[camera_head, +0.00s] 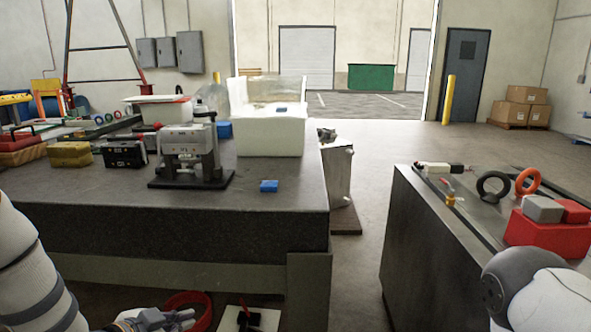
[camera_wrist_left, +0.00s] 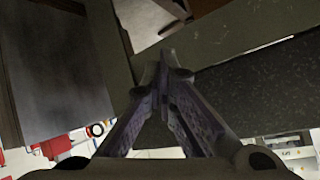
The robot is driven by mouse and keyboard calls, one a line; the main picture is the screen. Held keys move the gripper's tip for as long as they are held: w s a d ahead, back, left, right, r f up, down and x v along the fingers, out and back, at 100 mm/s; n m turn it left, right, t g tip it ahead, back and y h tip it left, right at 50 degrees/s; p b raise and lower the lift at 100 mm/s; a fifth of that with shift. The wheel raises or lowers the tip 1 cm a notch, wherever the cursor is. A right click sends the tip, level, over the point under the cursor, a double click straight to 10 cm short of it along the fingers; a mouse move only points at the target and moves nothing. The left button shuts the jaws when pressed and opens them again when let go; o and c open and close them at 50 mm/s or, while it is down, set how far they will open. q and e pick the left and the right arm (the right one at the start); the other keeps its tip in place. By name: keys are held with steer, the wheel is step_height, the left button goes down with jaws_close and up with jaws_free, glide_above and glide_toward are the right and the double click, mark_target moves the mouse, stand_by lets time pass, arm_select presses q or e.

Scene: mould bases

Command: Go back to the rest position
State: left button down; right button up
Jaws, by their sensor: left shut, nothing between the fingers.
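My left gripper (camera_head: 185,318) shows low at the bottom left of the head view, below the front edge of the dark workbench (camera_head: 150,232). In the left wrist view its two fingers (camera_wrist_left: 165,70) meet at the tips, shut with nothing between them. My right arm shows at the lower right of the head view, but its gripper is out of the frame. A grey metal mould-like device (camera_head: 190,145) stands upright on a dark plate on the bench.
A white box (camera_head: 268,140) stands at the back of the bench. A red ring-shaped bin (camera_head: 190,302) sits low beside my left gripper. A second bench (camera_head: 430,265) at the right holds a red box (camera_head: 540,232) and rings. Open floor lies between the benches.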

arm_select(q)
steer(key=s+d+f+n+g+y, duration=0.15)
steer(key=s+f+n+g, duration=0.25)
steer(key=s+f, duration=0.9)
steer(key=s+a+n+g+y, duration=0.1)
steer(key=s+n+g, duration=0.4)
steer(key=s, duration=2.4)
steer(key=g+y, duration=0.1)
steer(key=g, duration=0.2)
steer(key=shift+s+f+y, duration=0.3)
steer(key=shift+s+y, duration=0.05)
steer(key=shift+s, duration=0.05)
steer(key=shift+a, duration=0.1)
